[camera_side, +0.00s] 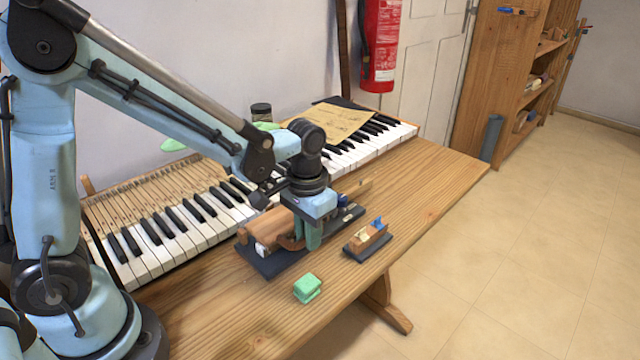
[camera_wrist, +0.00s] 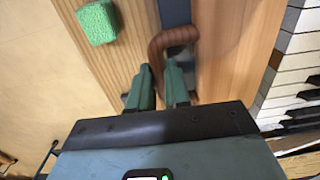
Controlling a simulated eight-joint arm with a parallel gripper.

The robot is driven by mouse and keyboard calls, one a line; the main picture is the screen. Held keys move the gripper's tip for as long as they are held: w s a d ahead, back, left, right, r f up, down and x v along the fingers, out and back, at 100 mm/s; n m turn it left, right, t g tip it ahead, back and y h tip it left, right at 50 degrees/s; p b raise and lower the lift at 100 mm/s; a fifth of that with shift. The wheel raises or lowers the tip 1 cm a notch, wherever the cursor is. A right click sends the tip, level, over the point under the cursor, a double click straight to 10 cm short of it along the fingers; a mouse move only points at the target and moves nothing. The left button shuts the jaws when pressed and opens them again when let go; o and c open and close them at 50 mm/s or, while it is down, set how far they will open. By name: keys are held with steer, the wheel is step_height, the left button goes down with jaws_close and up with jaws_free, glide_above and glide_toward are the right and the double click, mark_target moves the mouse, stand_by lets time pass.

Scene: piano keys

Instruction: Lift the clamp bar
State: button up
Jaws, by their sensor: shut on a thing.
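The clamp bar, which I take to be the brown bent bar (camera_wrist: 172,37), curves over in an arch in the wrist view. One of its legs runs down between the two green fingers of my gripper (camera_wrist: 158,88), which is shut on it. In the side view my gripper (camera_side: 312,240) points down at the front of the dark base plate (camera_side: 268,264), and a little of the brown bar (camera_side: 290,243) shows beside the fingers. A wooden block (camera_side: 270,228) lies on the plate. I cannot tell whether the bar is clear of the plate.
A green block (camera_side: 307,288) lies near the table's front edge, and shows in the wrist view (camera_wrist: 97,22). A small wooden holder (camera_side: 366,238) stands to the right. Piano keys (camera_side: 170,240) run behind. The table (camera_side: 215,320) is bare at the front left.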

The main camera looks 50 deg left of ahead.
steer(key=shift+r, duration=0.1)
steer(key=shift+a+r, duration=0.15)
steer(key=shift+r, duration=0.4)
steer(key=shift+a+r, duration=0.15)
steer(key=shift+r, duration=0.55)
steer(key=shift+a+r, duration=0.55)
steer(key=shift+r, duration=0.45)
steer(key=shift+a+r, duration=0.7)
steer(key=shift+r, duration=0.2)
